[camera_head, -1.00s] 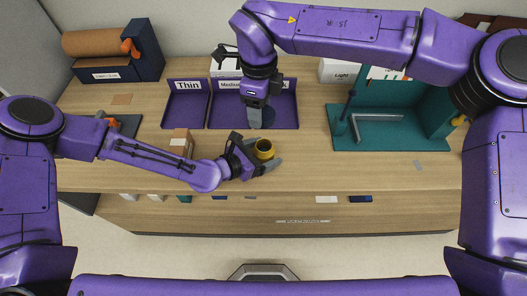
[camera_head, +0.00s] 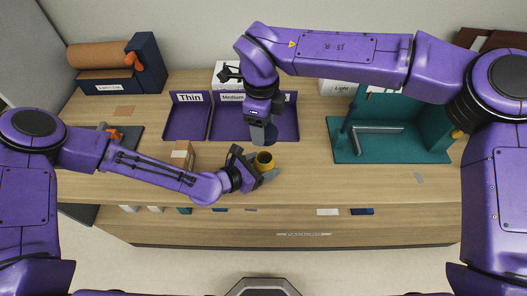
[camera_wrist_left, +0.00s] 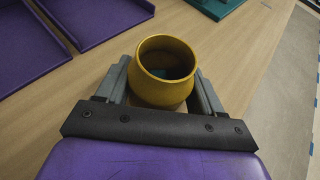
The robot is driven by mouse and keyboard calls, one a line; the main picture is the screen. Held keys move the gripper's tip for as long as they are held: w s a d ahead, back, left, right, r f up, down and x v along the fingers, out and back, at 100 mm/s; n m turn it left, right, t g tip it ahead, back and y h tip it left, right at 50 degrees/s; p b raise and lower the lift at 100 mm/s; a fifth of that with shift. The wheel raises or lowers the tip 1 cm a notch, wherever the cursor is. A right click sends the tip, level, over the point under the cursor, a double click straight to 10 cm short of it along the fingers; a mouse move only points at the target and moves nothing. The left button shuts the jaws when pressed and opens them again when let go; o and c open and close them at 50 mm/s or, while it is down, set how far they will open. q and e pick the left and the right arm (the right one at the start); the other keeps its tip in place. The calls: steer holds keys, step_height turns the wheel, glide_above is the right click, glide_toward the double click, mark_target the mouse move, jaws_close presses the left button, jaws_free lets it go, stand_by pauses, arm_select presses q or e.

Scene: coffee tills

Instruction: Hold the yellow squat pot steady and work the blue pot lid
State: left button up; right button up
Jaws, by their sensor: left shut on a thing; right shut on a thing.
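The yellow squat pot (camera_head: 265,160) stands near the front middle of the wooden counter. It also shows in the left wrist view (camera_wrist_left: 165,88), upright with an open mouth and something teal inside. My left gripper (camera_head: 262,168) is shut on the pot, one finger on each side. My right gripper (camera_head: 259,128) points down just behind and above the pot, apart from it. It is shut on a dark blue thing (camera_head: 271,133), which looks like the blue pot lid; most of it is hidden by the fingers.
Purple trays labelled Thin (camera_head: 187,121) and Medium (camera_head: 232,127) lie behind the pot. A small cardboard box (camera_head: 182,154) stands left of it. A teal stand (camera_head: 385,151) with a grey L-shaped bar (camera_head: 358,145) is at the right. The counter between pot and stand is clear.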

step_height(320, 180, down, 3)
steer(key=m, duration=0.3)
steer(key=shift+d+m, duration=0.1)
steer(key=shift+m, duration=0.3)
steer(key=m, duration=0.3)
steer(key=shift+w+f, duration=0.15)
steer(key=shift+f, duration=2.25)
steer(key=shift+f, duration=0.15)
